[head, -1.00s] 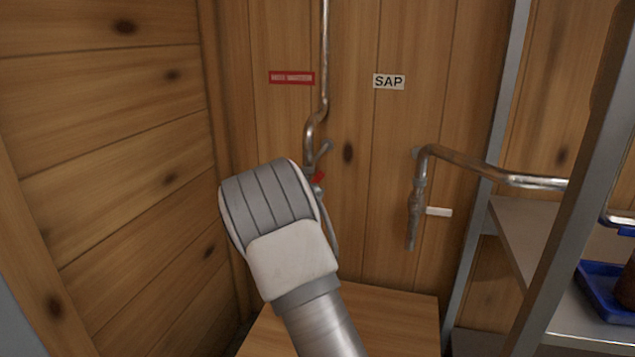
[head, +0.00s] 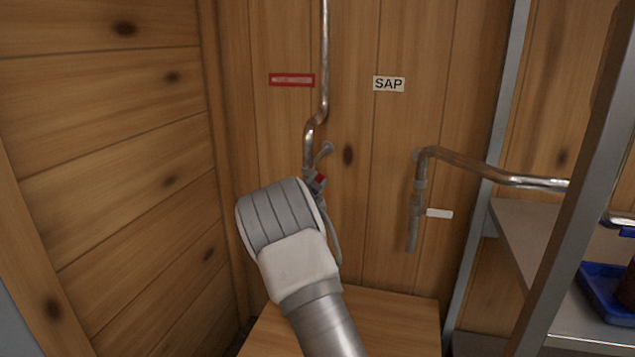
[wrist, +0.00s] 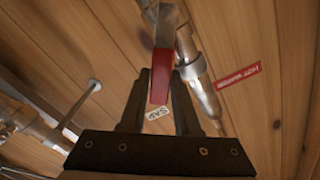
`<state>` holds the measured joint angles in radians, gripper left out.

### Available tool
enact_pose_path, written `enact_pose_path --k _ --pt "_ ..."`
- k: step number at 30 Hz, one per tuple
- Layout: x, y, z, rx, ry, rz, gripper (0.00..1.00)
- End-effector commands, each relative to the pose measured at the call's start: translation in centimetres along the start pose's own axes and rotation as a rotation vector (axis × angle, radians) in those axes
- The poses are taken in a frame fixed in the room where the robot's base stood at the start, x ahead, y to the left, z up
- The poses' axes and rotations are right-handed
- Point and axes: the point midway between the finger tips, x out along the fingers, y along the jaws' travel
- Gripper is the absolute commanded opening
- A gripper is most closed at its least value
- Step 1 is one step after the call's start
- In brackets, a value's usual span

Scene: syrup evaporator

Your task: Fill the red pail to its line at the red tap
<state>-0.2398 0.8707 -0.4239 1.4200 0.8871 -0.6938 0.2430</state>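The red tap's lever (wrist: 161,75) lies between the two dark fingers of my gripper (wrist: 160,82) in the wrist view. The fingers stand apart on either side of it, but I cannot tell if they press on it. In the head view a bit of the red lever (head: 319,180) shows just past my wrist, on the metal tap (head: 310,172) below the bent pipe. My wrist hides the fingers and part of the tap there. The red pail is not in view.
A second tap (head: 415,205) with a white handle hangs right, below the SAP sign (head: 389,84). A wooden surface (head: 400,310) lies below. A metal shelf (head: 525,225) with a blue tray (head: 598,300) stands right.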

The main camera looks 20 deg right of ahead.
Motion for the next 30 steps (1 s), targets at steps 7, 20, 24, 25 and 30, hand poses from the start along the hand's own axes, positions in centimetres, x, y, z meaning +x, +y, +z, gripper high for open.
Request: enact_pose_path --k 7,20,24,25,30 --pt "-0.02 -0.01 0.0 0.0 0.0 0.0 0.0" --pt "-0.03 -0.02 0.02 0.0 0.0 0.0 0.0" --pt "-0.03 -0.01 0.03 0.0 -0.001 0.0 0.0" --pt "-0.03 -0.01 0.03 0.0 -0.001 0.0 0.0" --pt "-0.03 -0.02 0.04 0.0 -0.001 0.0 0.0"
